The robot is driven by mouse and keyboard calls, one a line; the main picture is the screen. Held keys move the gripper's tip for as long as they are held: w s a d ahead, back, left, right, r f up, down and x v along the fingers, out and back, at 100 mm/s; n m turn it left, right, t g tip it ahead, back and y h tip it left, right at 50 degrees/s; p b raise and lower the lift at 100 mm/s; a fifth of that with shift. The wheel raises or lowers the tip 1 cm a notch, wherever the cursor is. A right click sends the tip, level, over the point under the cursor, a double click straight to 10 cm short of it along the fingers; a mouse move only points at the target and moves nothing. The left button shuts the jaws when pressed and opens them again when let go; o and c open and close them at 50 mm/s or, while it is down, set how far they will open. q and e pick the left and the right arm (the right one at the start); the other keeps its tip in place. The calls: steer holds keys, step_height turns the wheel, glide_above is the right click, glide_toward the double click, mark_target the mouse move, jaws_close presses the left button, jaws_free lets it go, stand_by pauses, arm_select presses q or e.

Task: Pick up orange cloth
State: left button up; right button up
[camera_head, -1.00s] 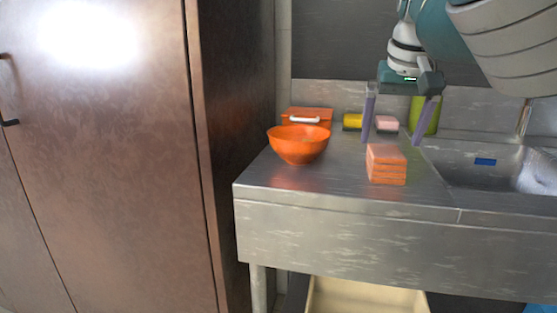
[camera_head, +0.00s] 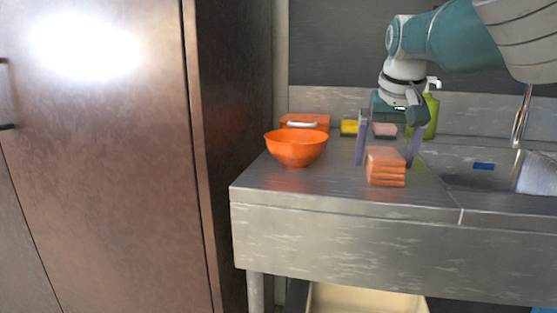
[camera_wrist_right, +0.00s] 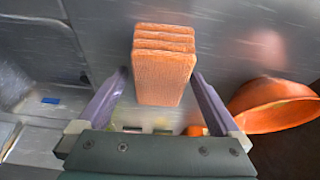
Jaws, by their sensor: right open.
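The orange cloth (camera_head: 386,167) is a folded stack of several layers on the steel counter, left of the sink. It also shows in the right wrist view (camera_wrist_right: 163,65), ahead of and between the fingers. My right gripper (camera_head: 387,162) is open, its two purple fingers pointing down just behind the cloth, one toward each side. In the right wrist view my right gripper (camera_wrist_right: 160,82) has its fingertips near the cloth's near end, with gaps on both sides. My left gripper is not in view.
An orange bowl (camera_head: 296,148) stands left of the cloth, with an orange box (camera_head: 305,121) behind it. A yellow sponge (camera_head: 349,128), a pink block (camera_head: 385,130) and a green bottle (camera_head: 431,117) stand at the back. The sink (camera_head: 480,165) is right. The counter (camera_head: 320,187) is clear in front.

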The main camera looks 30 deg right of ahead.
mark_target(385, 153)
steer(key=shift+f, duration=0.25)
steer(key=shift+c, duration=0.2)
steer(key=c, duration=1.4)
steer(key=shift+r, duration=0.15)
steer(key=shift+r, duration=0.25)
step_height(385, 153, up, 20)
steer(key=p, duration=2.3)
